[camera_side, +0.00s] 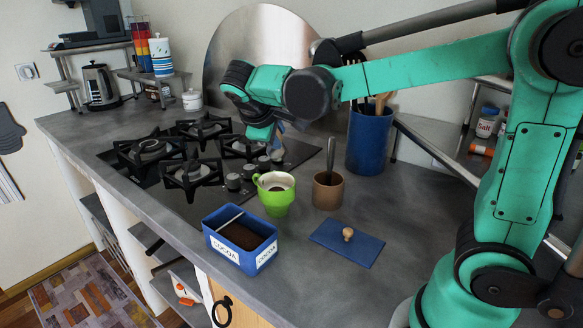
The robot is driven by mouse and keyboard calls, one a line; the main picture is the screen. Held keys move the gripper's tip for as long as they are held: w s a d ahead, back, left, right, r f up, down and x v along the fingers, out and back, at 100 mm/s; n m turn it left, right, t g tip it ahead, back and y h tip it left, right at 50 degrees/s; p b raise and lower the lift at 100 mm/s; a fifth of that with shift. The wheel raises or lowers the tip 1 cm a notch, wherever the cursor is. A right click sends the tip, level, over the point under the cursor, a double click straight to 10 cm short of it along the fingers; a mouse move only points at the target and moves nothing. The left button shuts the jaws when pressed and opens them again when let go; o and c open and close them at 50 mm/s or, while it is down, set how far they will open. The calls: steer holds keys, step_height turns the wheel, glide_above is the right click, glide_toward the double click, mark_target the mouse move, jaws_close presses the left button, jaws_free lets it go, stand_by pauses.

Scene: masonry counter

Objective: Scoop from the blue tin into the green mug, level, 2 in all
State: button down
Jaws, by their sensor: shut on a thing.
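The blue tin (215,243), labelled COCOA, stands open near the counter's front edge with dark brown powder inside. A pale bar crosses its top. The green mug (274,203) stands upright behind it and to the right, with a pale inside; how much it holds is hard to tell. My gripper (276,137) is above the mug, apart from it, and is shut on a small greyish thing, perhaps the scoop, mostly hidden by the wrist.
A brown cup (328,194) with a dark handle upright in it stands right of the mug. A blue lid (335,246) with a wooden knob lies in front. A blue utensil crock (368,145) stands behind, and a gas hob (185,160) lies left.

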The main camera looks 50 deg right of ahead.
steer(key=d+r+y, duration=0.1)
steer(key=y, duration=0.1)
steer(key=w+d+r+g+y, duration=0.1)
steer(key=d+y, duration=0.1)
steer(key=d+r+g+y, duration=0.1)
steer(key=y, duration=0.1)
steer(key=shift+w+d+r, duration=0.15)
steer(key=shift+w+r, duration=0.05)
steer(key=shift+w, duration=0.05)
steer(key=shift+w+d+r+g+y, duration=0.15)
steer(key=shift+d+g+y, duration=0.15)
steer(key=shift+y, duration=0.3)
steer(key=shift+w+d+r+g+y, duration=0.1)
steer(key=shift+d+g+y, duration=0.15)
steer(key=shift+y, duration=0.35)
steer(key=s+a+f+m, duration=0.2)
steer(key=a, duration=0.5)
steer(key=s+a+f+m, duration=0.2)
steer(key=a+m, duration=0.1)
steer(key=a, duration=0.4)
steer(key=shift+s+a+m, duration=0.2)
steer(key=shift+a+m, duration=0.1)
steer(key=shift+f, duration=0.2)
step_height(320, 180, down, 10)
steer(key=shift+f, duration=0.2)
